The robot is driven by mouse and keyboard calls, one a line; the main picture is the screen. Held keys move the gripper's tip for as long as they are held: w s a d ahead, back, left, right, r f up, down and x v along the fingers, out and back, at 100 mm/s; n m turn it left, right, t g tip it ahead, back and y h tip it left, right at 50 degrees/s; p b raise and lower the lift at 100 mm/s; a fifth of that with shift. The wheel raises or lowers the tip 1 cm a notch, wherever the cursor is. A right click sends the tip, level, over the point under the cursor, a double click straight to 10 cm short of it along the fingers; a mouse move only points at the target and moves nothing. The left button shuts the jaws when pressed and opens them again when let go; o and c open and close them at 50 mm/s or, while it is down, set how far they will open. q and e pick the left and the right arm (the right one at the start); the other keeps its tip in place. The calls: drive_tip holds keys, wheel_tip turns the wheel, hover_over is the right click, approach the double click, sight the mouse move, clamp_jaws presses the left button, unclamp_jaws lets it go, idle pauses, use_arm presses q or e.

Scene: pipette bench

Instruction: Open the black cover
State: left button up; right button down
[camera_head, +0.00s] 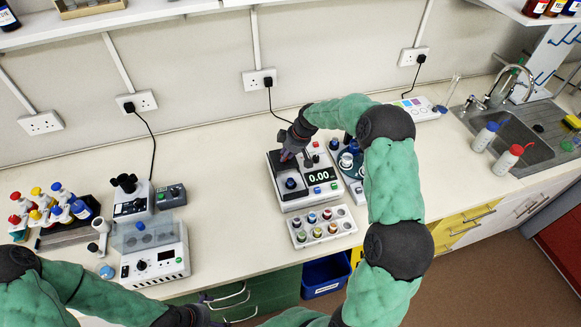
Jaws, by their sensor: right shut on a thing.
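A white balance (306,200) with a lit 0.00 display stands on the bench in the middle. The black cover (274,161) looks to be the dark panel at its left and back; how far it is open I cannot tell. My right gripper (287,155) reaches down at the back of the balance and is shut on the black cover's edge; the contact itself is small and partly hidden. My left gripper (212,301) is low at the front, below the bench edge, away from the balance; its fingers are too unclear to read.
A white rack with coloured caps (322,227) sits just in front of the balance. A round blue-topped device (350,160) is close on its right, partly behind my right arm. A white heater-like box (155,255) stands to the left. Bare bench lies between them.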

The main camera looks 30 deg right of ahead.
drive_tip(key=shift+w+d+f, duration=0.1)
drive_tip(key=shift+w+d, duration=0.1)
drive_tip(key=shift+w, duration=0.85)
drive_tip(key=shift+s+r, duration=0.2)
drive_tip(key=shift+s, duration=0.1)
drive_tip(key=c, duration=1.1)
unclamp_jaws()
drive_tip(key=shift+w, duration=0.15)
use_arm(q)
drive_tip(key=shift+w+f, duration=0.2)
drive_tip(key=shift+w, duration=0.3)
use_arm(e)
drive_tip(key=shift+o, duration=0.2)
drive_tip(key=shift+a, duration=0.1)
drive_tip(key=v, duration=1.2)
